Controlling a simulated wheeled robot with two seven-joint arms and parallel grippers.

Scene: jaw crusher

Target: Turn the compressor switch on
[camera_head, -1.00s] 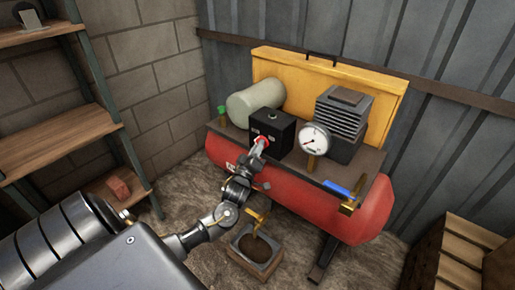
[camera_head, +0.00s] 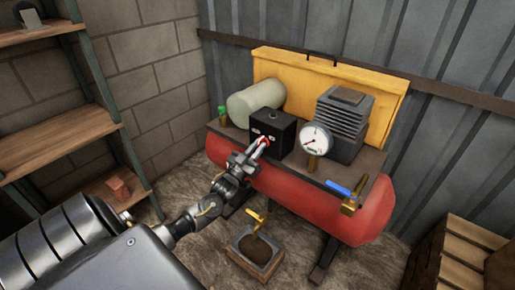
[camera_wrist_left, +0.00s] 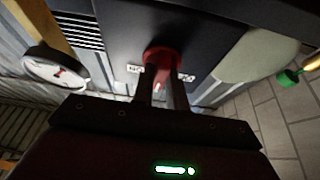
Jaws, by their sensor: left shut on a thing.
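The compressor (camera_head: 330,195) is a red tank with a dark top deck in front of a yellow panel. A black switch box (camera_head: 272,130) stands on the deck, with a red rotary switch (camera_wrist_left: 161,58) on its front face between two small white labels. My left gripper (camera_head: 263,145) reaches in from the lower left, and its fingers are shut on the red switch. The wrist view shows both fingers (camera_wrist_left: 160,88) at the switch, covering part of it. A white pointer mark shows between the fingers. My right gripper is not in view.
A round white gauge (camera_head: 315,138) and a finned block (camera_head: 343,115) stand right of the box. A blue-handled valve (camera_head: 342,189) is at the deck's right end. A grey-green cylinder (camera_head: 255,102) lies behind. Shelves (camera_head: 60,140) stand left; a tray (camera_head: 254,252) sits on the floor.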

